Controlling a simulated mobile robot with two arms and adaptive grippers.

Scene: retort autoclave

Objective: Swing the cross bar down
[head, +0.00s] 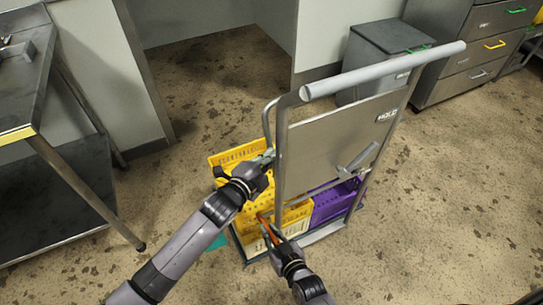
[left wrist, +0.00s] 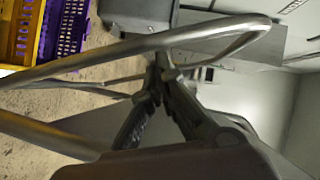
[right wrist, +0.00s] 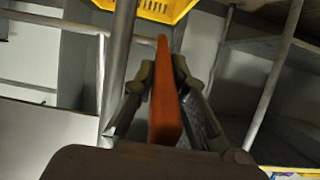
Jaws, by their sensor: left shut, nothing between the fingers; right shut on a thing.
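The cart (head: 333,142) has a grey push handle (head: 385,70), a metal back panel and upright tubes. A thin bent metal tube (head: 267,122) stands at its left side; I cannot tell for sure whether it is the cross bar. My left gripper (head: 268,157) is shut and empty beside the cart's left upright. In the left wrist view its fingers (left wrist: 163,66) are close to a bent metal tube (left wrist: 150,42). My right gripper (head: 266,228), lower down, is shut on an orange lever (right wrist: 166,100), which stands between its fingers in the right wrist view.
Yellow crates (head: 228,157) and a purple crate (head: 337,199) sit low on the cart. A metal table (head: 60,165) stands at the left. A grey bin (head: 388,38) and drawer cabinets (head: 470,55) are at the back right. The stained floor is clear at the lower right.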

